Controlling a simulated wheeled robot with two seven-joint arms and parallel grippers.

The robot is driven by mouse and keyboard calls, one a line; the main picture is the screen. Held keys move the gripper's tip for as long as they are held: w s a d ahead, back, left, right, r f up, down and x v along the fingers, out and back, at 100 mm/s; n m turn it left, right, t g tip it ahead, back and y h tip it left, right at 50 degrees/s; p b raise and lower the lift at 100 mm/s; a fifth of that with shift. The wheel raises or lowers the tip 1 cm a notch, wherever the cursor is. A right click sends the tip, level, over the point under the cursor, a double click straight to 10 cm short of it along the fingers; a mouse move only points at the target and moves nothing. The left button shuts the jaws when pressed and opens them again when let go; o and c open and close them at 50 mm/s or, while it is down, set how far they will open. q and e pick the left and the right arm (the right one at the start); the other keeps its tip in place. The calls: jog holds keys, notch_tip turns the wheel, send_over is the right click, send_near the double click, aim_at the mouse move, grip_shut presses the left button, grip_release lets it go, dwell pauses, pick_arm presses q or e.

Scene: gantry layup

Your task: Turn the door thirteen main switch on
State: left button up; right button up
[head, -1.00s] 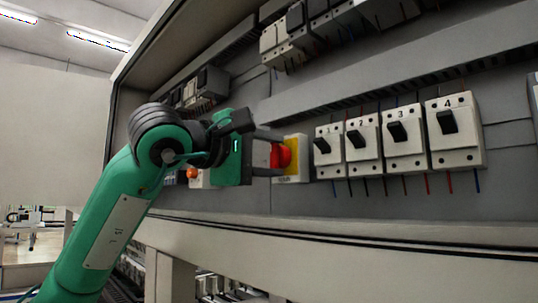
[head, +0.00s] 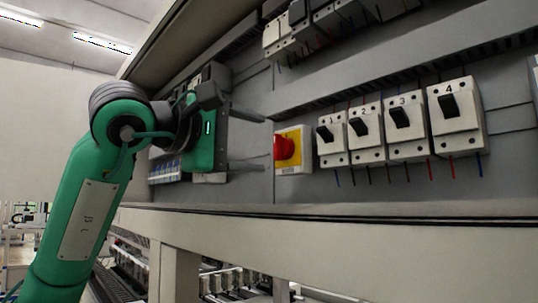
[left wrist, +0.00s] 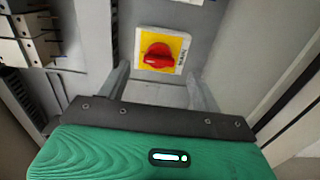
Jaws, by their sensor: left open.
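The main switch is a red rotary knob (head: 285,147) on a yellow plate (head: 305,140) in a white housing, mounted on the grey back panel. It also shows in the left wrist view, where the red knob (left wrist: 157,56) lies with its grip roughly across the picture. My left gripper (head: 264,143) is open and empty, its two fingers pointing at the switch from the left with a gap between them and the knob. In the left wrist view the fingertips (left wrist: 157,72) stand on either side of the switch. My right gripper is not in view.
Several white breakers with black levers, numbered from 1 (head: 331,140) to 4 (head: 456,114), stand right of the switch. A grey cable duct (head: 400,68) runs above them. The cabinet's lower edge (head: 350,212) runs below. More breakers (head: 320,25) sit at the top.

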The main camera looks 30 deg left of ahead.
pick_arm(q)
jog(key=b+v, duration=0.2)
jog(key=v, duration=0.6)
jog(key=shift+s+a, duration=0.15)
jog(key=shift+s, duration=0.15)
